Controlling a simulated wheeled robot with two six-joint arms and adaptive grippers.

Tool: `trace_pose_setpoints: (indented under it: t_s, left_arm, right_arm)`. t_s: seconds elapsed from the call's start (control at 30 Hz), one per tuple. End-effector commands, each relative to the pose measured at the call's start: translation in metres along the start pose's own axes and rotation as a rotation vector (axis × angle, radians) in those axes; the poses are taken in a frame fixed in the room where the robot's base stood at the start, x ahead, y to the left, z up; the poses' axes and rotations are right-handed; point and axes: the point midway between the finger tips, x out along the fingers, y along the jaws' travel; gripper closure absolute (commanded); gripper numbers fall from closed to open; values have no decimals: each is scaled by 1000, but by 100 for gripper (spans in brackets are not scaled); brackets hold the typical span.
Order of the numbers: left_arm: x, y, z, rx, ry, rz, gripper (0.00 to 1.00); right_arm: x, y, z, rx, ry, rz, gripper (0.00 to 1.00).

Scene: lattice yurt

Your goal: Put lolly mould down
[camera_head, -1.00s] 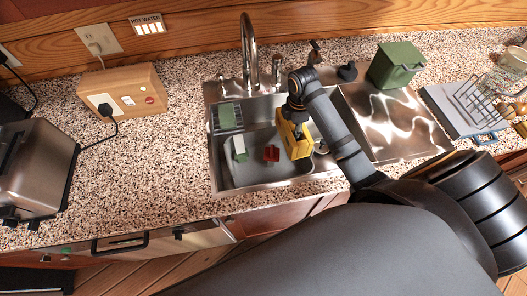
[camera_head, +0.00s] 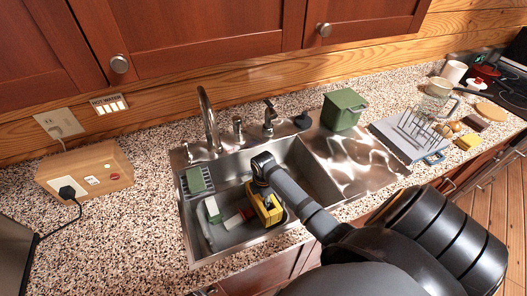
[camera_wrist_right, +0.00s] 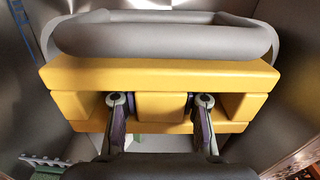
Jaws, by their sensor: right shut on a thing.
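The yellow lolly mould (camera_head: 266,207) is a blocky piece at the right end of the grey tub in the sink. My right gripper (camera_head: 264,188) is shut on it from above. In the right wrist view the mould (camera_wrist_right: 160,77) spans the picture, and the two fingers of my right gripper (camera_wrist_right: 160,108) grip its middle part. The grey tub's rim (camera_wrist_right: 165,40) shows just beyond it. I cannot tell whether the mould touches the tub floor. My left gripper is not in view.
The tub (camera_head: 232,237) also holds a green-and-white piece (camera_head: 212,210) and a red-and-white piece (camera_head: 236,219). A green block (camera_head: 195,180) lies on a rack at the sink's left. The faucet (camera_head: 209,120) stands behind. A green bin (camera_head: 343,109) and dish rack (camera_head: 417,128) stand right.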

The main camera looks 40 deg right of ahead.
Motion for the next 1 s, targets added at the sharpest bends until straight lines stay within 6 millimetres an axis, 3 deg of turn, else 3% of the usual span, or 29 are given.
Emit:
trace_pose_setpoints:
  t_s: [0.5, 0.53, 0.67, 1.0]
  left_arm:
    - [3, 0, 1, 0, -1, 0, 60]
    - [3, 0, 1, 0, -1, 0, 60]
    - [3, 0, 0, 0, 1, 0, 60]
    - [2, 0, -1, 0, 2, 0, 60]
  right_arm:
    - [11, 0, 0, 0, 0, 1, 100]
    - [12, 0, 0, 1, 0, 0, 60]
    - [12, 0, 0, 1, 0, 0, 43]
    - [9, 0, 0, 0, 0, 0, 40]
